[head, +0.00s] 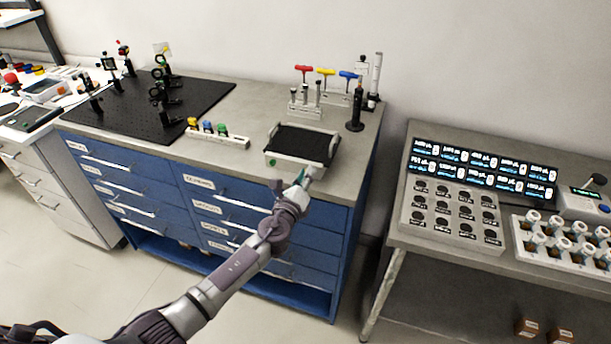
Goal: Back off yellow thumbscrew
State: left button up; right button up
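No thumbscrew can be made out for certain at this size. Yellow shows on a small piece (192,123) at the left end of a white block at the front of the bench, and on a mount (163,50) at the back of the black breadboard (130,97). A yellow T-handle tool (326,72) stands between a red and a blue one in a rack. My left gripper (305,175) is at the front edge of the bench, by the near side of a white tray with a dark mat (300,143). Its fingers are too small to judge. My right gripper is out of view.
Several optic mounts stand on the breadboard. A dark post (356,108) stands right of the tray. Blue drawers (240,215) are below the bench top. A separate table (450,238) at right holds displays, a socket block (453,213) and a vial rack.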

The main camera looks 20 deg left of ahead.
pick_arm(q)
grip_shut()
